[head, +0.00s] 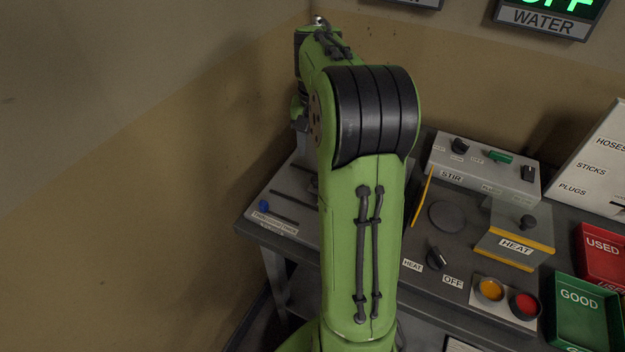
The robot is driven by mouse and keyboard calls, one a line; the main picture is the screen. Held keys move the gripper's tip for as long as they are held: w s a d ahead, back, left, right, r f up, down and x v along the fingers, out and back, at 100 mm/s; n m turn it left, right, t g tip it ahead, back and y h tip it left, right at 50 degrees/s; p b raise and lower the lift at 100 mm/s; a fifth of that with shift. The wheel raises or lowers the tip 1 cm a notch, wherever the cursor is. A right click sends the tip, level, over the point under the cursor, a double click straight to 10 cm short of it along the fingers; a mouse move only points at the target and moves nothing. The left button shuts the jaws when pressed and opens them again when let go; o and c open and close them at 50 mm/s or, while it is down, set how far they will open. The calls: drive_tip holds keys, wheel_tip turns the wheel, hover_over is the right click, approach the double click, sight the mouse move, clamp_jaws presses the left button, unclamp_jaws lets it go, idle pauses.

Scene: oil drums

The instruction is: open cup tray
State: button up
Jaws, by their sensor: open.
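I cannot make out a cup tray for certain in the head view. My green arm rises through the middle of the view, bends at a black ribbed joint and reaches back toward the wall corner. Its far end turns down to the left of that joint. My gripper's fingers are hidden, and so is their distance from anything on the bench. A green tray marked GOOD (584,318) stands at the lower right, and a red tray marked USED (604,250) stands behind it.
A white sorter (597,165) stands far right. My arm hides the bench's middle. Walls close the back and left.

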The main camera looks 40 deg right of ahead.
sight(315, 178)
wheel_tip(315, 178, down, 9)
drive_tip(key=b, duration=0.3)
drive_tip(key=shift+f, duration=0.2)
drive_tip(key=shift+c, duration=0.4)
drive_tip(key=shift+r, duration=0.1)
clamp_jaws()
drive_tip(key=shift+w, duration=0.1)
